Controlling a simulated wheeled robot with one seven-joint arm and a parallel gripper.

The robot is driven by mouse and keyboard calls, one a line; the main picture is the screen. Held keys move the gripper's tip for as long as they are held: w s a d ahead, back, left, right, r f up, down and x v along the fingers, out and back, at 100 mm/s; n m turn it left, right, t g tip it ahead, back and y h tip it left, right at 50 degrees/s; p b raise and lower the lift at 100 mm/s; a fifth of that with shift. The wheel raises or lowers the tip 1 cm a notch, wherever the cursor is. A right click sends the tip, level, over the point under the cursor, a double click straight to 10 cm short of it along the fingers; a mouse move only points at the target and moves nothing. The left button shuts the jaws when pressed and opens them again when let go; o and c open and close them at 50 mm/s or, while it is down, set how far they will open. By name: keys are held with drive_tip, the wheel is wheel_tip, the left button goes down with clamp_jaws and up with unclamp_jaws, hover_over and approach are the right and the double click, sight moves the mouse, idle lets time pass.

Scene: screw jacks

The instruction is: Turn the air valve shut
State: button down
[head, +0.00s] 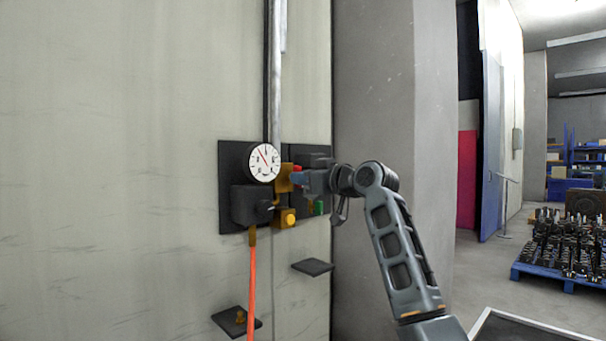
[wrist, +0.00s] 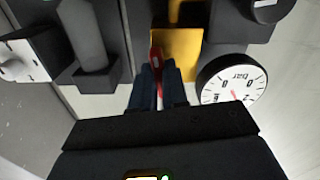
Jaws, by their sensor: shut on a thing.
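The air valve has a brass-yellow body (head: 283,179) on the dark wall panel, just right of the gauge. It also shows in the wrist view (wrist: 178,52) at top centre. Its red handle (wrist: 156,58) runs down between my fingers, and a bit of red (head: 297,168) shows in the head view. My gripper (head: 300,179) reaches in from the right, its blue fingers (wrist: 158,88) shut on the red handle. The fingers and the gripper body hide the lower part of the handle.
A round white gauge (head: 264,162) sits close beside the valve. Below are a yellow knob block (head: 285,218), an orange hose (head: 252,285) and two small dark shelves (head: 312,267) (head: 236,321). A grey pipe (head: 275,70) rises above. A grey pillar (head: 375,80) stands right of the panel.

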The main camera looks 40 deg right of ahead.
drive_tip(key=shift+f+m+p, duration=0.1)
drive_tip(key=shift+m+p, duration=0.2)
drive_tip(key=shift+m, duration=0.5)
drive_tip(key=c, duration=1.1)
unclamp_jaws()
drive_tip(key=shift+c, duration=0.2)
drive_tip(key=s+b, duration=0.1)
drive_tip(key=s, duration=0.7)
drive_tip(key=shift+d+b, duration=0.15)
drive_tip(key=shift+b, duration=0.2)
drive_tip(key=shift+w, duration=0.1)
